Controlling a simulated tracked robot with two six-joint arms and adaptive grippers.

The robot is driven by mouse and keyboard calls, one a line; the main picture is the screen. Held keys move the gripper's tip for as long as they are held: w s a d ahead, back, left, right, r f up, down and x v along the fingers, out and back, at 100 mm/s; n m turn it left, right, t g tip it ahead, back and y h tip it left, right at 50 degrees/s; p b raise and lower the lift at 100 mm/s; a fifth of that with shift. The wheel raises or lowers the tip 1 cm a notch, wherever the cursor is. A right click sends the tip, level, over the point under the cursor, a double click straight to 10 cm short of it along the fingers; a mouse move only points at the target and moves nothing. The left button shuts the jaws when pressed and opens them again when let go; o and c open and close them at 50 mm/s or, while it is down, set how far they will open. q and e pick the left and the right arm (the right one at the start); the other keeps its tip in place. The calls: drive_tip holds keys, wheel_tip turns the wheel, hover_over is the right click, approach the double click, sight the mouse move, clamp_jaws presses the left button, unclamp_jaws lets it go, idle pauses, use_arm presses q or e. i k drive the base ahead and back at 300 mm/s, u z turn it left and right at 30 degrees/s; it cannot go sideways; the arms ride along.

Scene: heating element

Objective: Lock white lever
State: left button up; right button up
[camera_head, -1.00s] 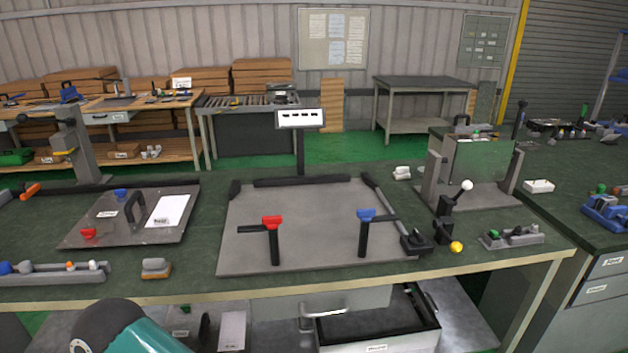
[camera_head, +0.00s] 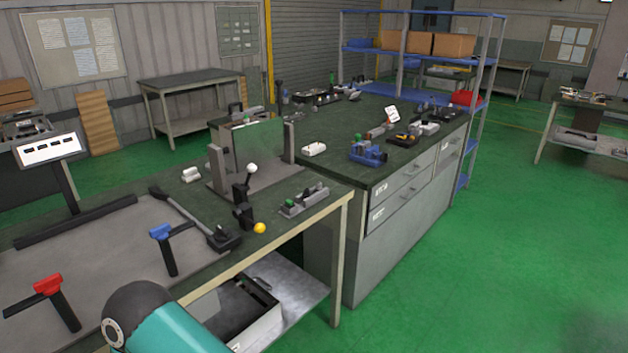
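The white-knobbed lever (camera_head: 251,169) stands near the right end of the green bench. A teal and dark part of my arm shows at the bottom left, well short of the lever. Neither of my grippers is in view.
A second bench with drawers (camera_head: 411,192) stands behind right. Green floor at right is clear.

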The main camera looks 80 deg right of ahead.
sight(251, 167)
drive_tip(key=u, duration=0.45)
drive_tip(key=i, duration=0.15)
drive_tip(key=z, duration=2.15)
drive_tip(key=k, duration=0.45)
drive_tip(key=z, duration=1.25)
drive_tip(key=i, duration=0.8)
drive_tip(key=u, duration=2.35)
